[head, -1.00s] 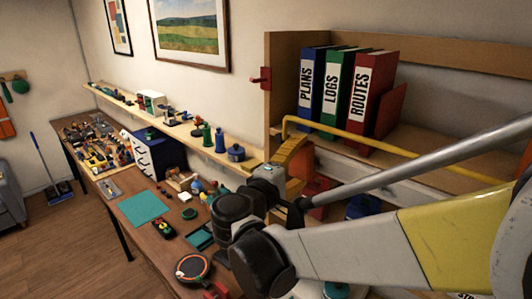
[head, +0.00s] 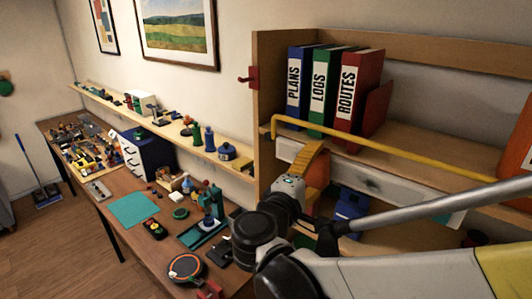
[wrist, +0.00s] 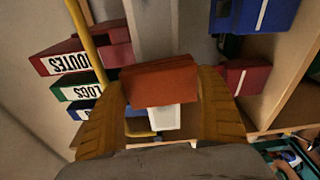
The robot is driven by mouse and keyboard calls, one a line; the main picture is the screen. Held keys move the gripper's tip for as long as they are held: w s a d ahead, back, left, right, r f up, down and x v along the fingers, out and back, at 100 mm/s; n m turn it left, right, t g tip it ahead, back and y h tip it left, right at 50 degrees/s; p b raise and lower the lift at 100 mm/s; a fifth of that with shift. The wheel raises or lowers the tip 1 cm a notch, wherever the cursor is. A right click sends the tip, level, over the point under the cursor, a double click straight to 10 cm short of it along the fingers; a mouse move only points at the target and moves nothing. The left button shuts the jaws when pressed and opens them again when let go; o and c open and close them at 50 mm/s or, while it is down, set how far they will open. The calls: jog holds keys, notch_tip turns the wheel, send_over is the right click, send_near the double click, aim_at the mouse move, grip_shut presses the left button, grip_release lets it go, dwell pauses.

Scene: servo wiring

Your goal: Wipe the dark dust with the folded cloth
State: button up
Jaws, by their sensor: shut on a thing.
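My gripper (wrist: 165,95) has ridged orange-yellow fingers and is shut on the folded cloth (wrist: 160,80), a rust-orange block between the fingertips. In the head view my gripper (head: 308,163) is side-on below the binders, with the cloth (head: 318,168) partly hidden behind a finger. The dark dust (head: 370,183) looks like a dark smudge on the pale board (head: 400,190) under the binder shelf, to the right of the cloth. The cloth appears apart from the smudge, though the exact gap is hard to tell. I cannot make out the dust in the wrist view.
A yellow rail (head: 385,152) runs in front of the shelf with the blue, green and red binders (head: 357,95). Below the board are a blue bin (head: 350,207) and a dark red box (wrist: 245,77). The workbench (head: 150,255) at left holds many small items.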

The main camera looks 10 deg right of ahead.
aim_at(293, 154)
jog(key=shift+w, duration=0.1)
jog(key=shift+w+a+b, duration=0.4)
jog(key=shift+w+a, duration=0.35)
jog(key=shift+w, duration=0.25)
jog(key=shift+w+a+b, duration=0.4)
jog(key=shift+w+a, duration=0.4)
jog(key=shift+w, duration=0.2)
jog(key=shift+w+a+b, duration=0.4)
jog(key=shift+w+a, duration=0.35)
jog(key=shift+w, duration=0.25)
jog(key=shift+s, duration=0.1)
jog(key=shift+w+a+v, duration=0.15)
jog(key=shift+v, duration=1.3)
jog(key=shift+w+a+v, duration=0.15)
jog(key=shift+v, duration=1.35)
jog(key=shift+f, duration=0.1)
jog(key=v, duration=0.3)
jog(key=shift+w+a, duration=0.15)
jog(key=shift+w, duration=0.1)
